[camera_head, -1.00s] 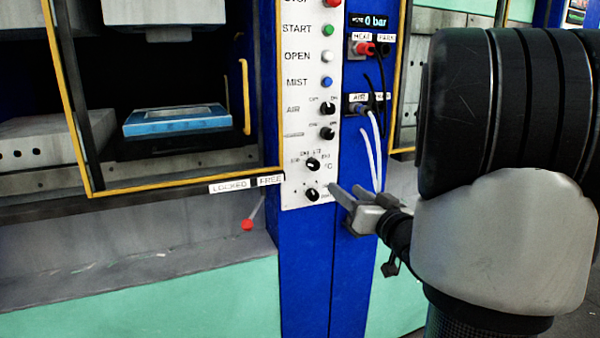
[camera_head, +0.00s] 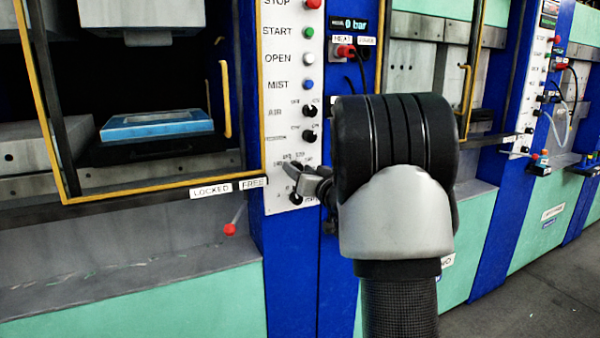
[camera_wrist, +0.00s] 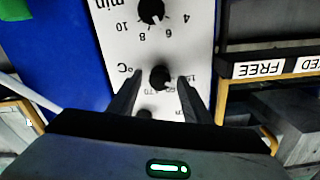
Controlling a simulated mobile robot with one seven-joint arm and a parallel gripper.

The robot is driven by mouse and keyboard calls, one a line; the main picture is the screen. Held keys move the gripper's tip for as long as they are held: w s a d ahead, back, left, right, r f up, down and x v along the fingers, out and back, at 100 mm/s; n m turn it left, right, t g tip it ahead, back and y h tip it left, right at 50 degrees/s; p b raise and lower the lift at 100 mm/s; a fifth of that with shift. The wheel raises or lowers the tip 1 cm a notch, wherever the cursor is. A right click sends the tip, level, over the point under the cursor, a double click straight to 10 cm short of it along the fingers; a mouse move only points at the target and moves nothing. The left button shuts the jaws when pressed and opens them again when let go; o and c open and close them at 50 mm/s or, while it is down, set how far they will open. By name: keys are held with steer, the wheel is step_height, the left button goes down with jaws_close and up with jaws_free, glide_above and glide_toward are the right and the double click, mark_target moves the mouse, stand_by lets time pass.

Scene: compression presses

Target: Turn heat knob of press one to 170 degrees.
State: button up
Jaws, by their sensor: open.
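The black heat knob (camera_wrist: 160,77), beside the °C mark, sits on the white panel (camera_head: 290,60) of the press at left. My gripper (camera_wrist: 160,79) is open, with one finger on each side of this knob in the wrist view, which sees the panel upside down. I cannot tell whether the fingers touch it. In the head view my gripper (camera_head: 291,168) is at the lower panel and covers the heat knob. Scale numbers are partly hidden by the fingers, so the knob's setting is unclear.
The minutes knob (camera_wrist: 151,11) is just below the heat knob on the panel. A red-tipped lever (camera_head: 230,230) hangs at left under the LOCKED and FREE labels. A yellow-edged door frame (camera_head: 160,193) borders the panel. Another press panel (camera_head: 530,85) stands at right.

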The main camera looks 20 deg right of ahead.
steer(key=shift+w, duration=0.15)
steer(key=c, duration=1)
steer(key=shift+c, duration=0.2)
